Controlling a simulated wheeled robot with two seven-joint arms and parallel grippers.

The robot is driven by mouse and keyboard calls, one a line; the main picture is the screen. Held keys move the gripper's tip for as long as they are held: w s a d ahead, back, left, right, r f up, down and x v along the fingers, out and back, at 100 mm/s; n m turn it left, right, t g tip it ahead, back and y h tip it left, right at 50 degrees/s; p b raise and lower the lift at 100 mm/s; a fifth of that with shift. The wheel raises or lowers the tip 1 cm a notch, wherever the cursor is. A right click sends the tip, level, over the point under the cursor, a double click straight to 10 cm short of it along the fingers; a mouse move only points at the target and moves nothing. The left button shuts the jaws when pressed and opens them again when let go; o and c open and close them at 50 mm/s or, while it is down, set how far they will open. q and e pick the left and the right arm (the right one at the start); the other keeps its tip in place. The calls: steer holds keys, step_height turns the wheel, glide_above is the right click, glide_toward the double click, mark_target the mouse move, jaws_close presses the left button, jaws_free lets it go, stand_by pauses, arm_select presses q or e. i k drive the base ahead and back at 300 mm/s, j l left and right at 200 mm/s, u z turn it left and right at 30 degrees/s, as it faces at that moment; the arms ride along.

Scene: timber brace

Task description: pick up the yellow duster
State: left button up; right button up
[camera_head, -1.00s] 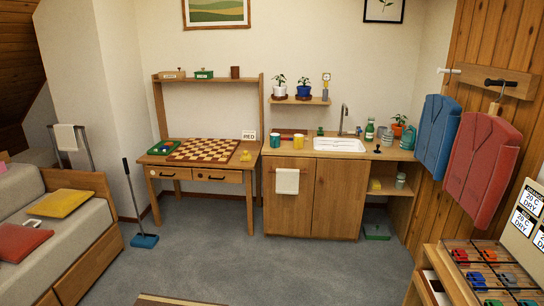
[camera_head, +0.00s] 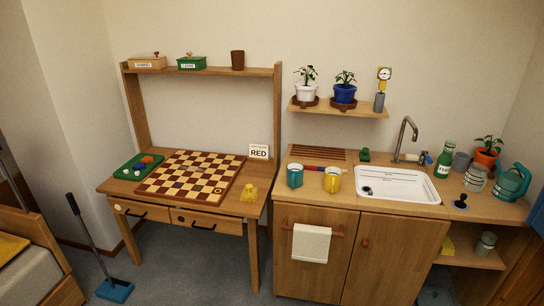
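Neither of my grippers shows in the head view.
The chessboard (camera_head: 192,177) and a green tray (camera_head: 138,167) cover much of the desk. Mugs (camera_head: 332,179) and a sink (camera_head: 396,186) are on the counter. A blue-footed broom (camera_head: 115,290) stands left of the desk.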

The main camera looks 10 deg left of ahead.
mark_target(249, 193)
steer(key=i+z, duration=0.1)
steer(key=i, duration=0.45)
steer(key=i+j+z, duration=0.1)
steer(key=i, duration=0.45)
steer(key=i+j, duration=0.15)
steer(key=i, duration=0.4)
steer(key=i+j+z, duration=0.15)
steer(key=i, duration=0.45)
